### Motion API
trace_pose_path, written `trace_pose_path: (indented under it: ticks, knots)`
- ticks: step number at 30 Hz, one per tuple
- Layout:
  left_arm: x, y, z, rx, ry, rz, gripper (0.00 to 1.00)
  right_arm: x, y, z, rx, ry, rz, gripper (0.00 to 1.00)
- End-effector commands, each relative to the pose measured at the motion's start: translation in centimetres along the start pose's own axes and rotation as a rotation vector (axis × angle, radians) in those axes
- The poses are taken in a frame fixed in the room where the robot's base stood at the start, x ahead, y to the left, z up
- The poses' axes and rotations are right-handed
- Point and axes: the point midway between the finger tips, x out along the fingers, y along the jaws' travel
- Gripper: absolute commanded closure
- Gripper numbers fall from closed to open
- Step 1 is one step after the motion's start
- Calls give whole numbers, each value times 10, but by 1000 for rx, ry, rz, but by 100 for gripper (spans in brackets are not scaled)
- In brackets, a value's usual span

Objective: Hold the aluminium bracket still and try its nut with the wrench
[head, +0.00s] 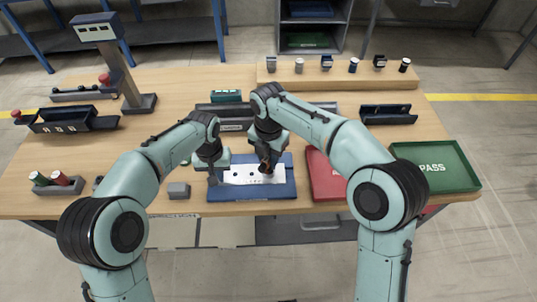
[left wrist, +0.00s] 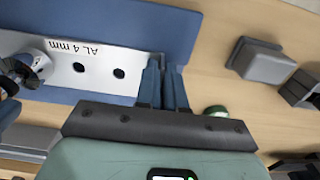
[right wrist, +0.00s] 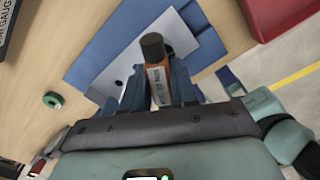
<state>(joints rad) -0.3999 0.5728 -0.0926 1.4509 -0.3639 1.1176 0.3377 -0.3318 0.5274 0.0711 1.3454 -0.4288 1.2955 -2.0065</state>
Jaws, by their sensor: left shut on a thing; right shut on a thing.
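The aluminium bracket (head: 240,174) is a pale flat plate with dark holes, lying on a blue board (head: 250,193). In the left wrist view the bracket (left wrist: 98,72) bears the label "AL 4 mm". My left gripper (head: 214,178) is shut on the bracket's left end; its fingers (left wrist: 164,80) look close together there. My right gripper (head: 266,158) is shut on the wrench (right wrist: 156,80), which has an orange handle and a dark end. The wrench stands over the bracket's right part. In the left wrist view a round fitting (left wrist: 36,66) shows there; I cannot make out the nut clearly.
A red tray (head: 325,178) and a green PASS tray (head: 440,167) lie to the right. A small grey block (head: 178,190) stands left of the board. Black bins (head: 388,114) and a raised wooden shelf (head: 337,78) with several small items are behind.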

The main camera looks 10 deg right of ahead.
Motion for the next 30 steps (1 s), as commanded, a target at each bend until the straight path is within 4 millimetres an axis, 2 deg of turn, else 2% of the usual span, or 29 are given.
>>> trace_pose_path:
  ticks: [7, 15, 30]
  knots:
    - [0, 0, 0, 0, 1, 0, 100, 0, 0, 0, 17, -1, 1, 100]
    - [0, 0, 0, 0, 1, 0, 100, -1, 0, 0, 203, 0, 2, 100]
    - [0, 0, 0, 0, 0, 0, 100, -1, 0, 0, 205, -1, 2, 100]
